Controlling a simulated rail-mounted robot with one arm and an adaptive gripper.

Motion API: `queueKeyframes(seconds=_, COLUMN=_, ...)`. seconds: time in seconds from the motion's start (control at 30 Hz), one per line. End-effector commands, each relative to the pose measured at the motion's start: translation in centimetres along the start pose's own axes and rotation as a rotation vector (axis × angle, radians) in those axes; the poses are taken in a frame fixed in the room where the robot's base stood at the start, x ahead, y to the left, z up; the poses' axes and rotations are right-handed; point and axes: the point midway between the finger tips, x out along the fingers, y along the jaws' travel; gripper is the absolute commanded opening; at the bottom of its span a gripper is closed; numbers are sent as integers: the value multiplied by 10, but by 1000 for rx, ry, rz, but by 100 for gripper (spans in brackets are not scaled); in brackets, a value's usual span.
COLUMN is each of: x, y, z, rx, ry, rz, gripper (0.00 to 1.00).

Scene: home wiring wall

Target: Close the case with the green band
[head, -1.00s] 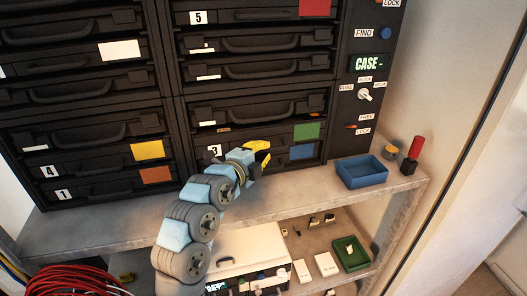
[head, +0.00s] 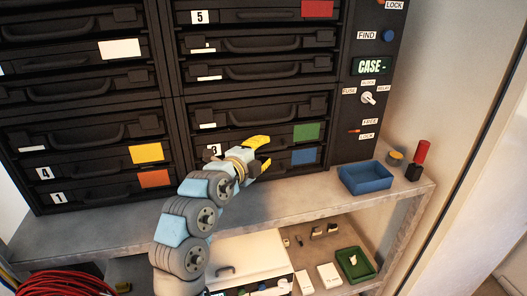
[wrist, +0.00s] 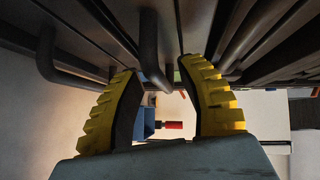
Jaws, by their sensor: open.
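The case with the green band (head: 307,132) sits in the right column of the dark cabinet, directly above the case with the blue band (head: 303,156). How far it stands out is hard to tell. My gripper (head: 268,153) is open in front of these two cases, left of their bands, its yellow fingers spread apart. It covers part of the case fronts. In the wrist view my gripper (wrist: 160,80) shows both fingers apart, with a dark handle-like bar (wrist: 150,55) between or just beyond their tips. Which case the bar belongs to is unclear.
Below the cases runs a grey shelf (head: 120,232) with a blue tray (head: 366,180) and a red-topped tool (head: 422,152) at its right end. A control panel (head: 366,100) borders the cases on the right. Red cable (head: 70,284) lies at lower left.

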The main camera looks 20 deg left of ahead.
Motion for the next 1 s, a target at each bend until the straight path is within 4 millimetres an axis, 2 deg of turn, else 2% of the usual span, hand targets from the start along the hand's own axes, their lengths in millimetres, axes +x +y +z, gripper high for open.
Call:
queueKeyframes(seconds=0.27, x=-23, y=-1, z=1, rx=3, ry=-2, rz=-1, gripper=39)
queueKeyframes(seconds=0.7, x=-92, y=0, z=1, rx=2, ry=-2, rz=0, gripper=39)
queueKeyframes(seconds=1.0, x=-117, y=0, z=0, rx=-1, ry=0, rz=-1, gripper=39)
